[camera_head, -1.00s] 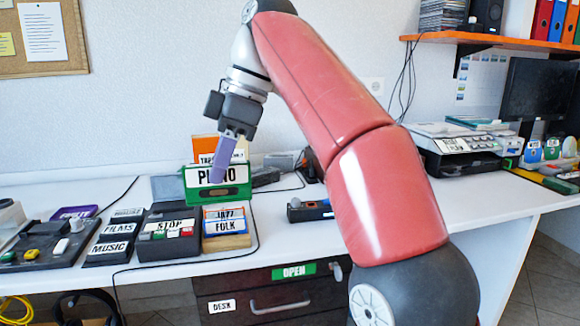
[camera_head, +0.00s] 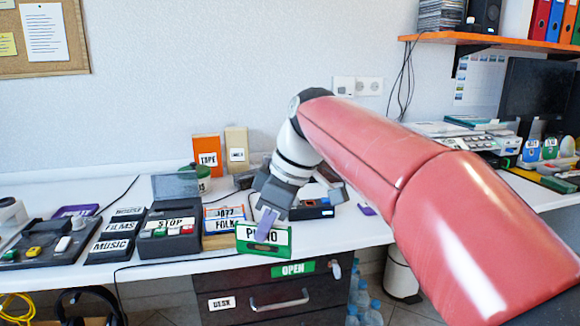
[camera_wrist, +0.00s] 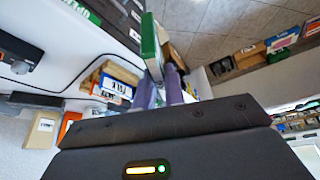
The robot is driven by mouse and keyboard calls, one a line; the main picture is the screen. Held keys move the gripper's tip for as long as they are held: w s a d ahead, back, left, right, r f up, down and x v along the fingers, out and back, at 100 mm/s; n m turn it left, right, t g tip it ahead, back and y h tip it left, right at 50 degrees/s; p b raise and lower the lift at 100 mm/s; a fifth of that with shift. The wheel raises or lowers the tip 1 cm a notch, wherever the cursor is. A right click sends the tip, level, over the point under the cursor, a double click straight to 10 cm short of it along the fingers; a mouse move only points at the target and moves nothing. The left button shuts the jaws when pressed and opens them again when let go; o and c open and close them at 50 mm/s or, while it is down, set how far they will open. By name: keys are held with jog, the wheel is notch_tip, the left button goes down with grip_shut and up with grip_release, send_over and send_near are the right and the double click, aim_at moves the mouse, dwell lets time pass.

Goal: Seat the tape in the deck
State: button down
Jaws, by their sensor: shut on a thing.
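The tape (camera_head: 263,240) is a green cassette with a white "PIANO" label. My gripper (camera_head: 265,225) is shut on it with purple fingers, one of which covers part of the label. The tape is at the front edge of the desk, above the "OPEN" drawer. In the wrist view the tape (camera_wrist: 150,45) is seen almost edge-on between the purple fingers (camera_wrist: 163,88). The deck (camera_head: 168,236) is a dark box with a "STOP" label and coloured buttons, left of the tape. Its grey lid (camera_head: 176,187) stands up at the back.
Beside the deck are a tray of "JAZZ" and "FOLK" cases (camera_head: 224,219) and a dark "FILMS"/"MUSIC" rack (camera_head: 112,238). An orange "TAPE" box (camera_head: 207,154) and a beige box (camera_head: 237,150) stand behind. A black device (camera_head: 312,209) lies behind my gripper.

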jog(key=w+d+f+m+t+h, duration=0.1)
jog(key=d+f+m, duration=0.4)
jog(key=f, duration=0.8)
jog(key=w+d+f+m+t+h, duration=0.1)
jog(key=w+d+f+m, duration=0.3)
jog(key=d+f, duration=0.4)
jog(key=w+d+f+m+t+h, duration=0.1)
jog(key=d+f+m, duration=0.5)
jog(key=f, duration=1.1)
jog(key=shift+w+d+f+m+h, duration=0.25)
jog(key=shift+w+f+m+h, duration=0.15)
jog(key=shift+w+h, duration=0.45)
